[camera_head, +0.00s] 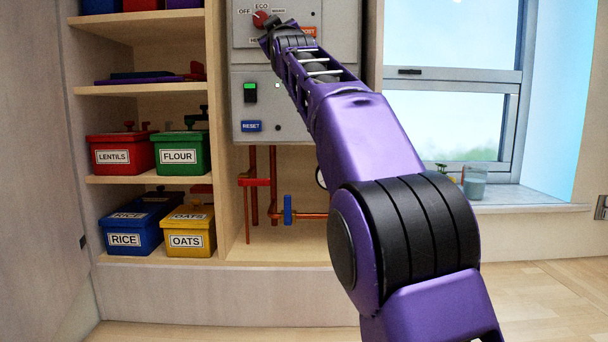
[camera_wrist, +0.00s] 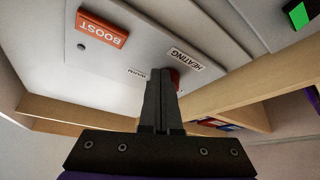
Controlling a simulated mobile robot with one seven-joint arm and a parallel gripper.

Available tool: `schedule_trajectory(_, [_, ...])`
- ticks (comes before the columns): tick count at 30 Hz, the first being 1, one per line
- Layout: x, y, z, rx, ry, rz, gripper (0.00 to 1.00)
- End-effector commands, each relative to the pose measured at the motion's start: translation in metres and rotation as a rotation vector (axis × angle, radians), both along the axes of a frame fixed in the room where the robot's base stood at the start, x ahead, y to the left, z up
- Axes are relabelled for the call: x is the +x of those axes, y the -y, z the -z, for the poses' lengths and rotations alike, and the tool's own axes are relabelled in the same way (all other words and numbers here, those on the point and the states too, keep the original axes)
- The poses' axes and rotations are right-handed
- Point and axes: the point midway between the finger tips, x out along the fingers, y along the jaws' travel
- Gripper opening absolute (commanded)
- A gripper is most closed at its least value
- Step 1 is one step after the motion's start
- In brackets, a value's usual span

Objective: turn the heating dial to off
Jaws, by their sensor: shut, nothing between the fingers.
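The heating dial (camera_head: 260,18) is a small red knob on the grey boiler panel at the top of the head view. OFF is printed to its left, ECO above it and another label to its right; its pointer direction is too small to tell. My gripper (camera_head: 271,23) is at the dial's right side, partly over it. In the wrist view my gripper (camera_wrist: 161,74) has its fingers together and empty, and the red dial (camera_wrist: 174,82) shows just behind their tips, mostly hidden. I cannot tell whether they touch it.
An orange BOOST button (camera_wrist: 102,27) sits on the same panel near the dial. Below are a green-lit switch (camera_head: 250,92) and a blue RESET button (camera_head: 251,126). Shelves (camera_head: 135,89) with labelled boxes stand to the left, a window (camera_head: 450,125) to the right.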

Motion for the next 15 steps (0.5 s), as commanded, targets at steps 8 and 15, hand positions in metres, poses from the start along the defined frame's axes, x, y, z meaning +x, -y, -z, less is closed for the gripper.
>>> schedule_trajectory(8, [-0.0004, 0.0025, 0.002, 0.001, 0.001, -0.001, 0.0])
schedule_trajectory(15, [-0.0052, 0.0049, 0.0071, 0.0, 0.002, -0.003, 0.0])
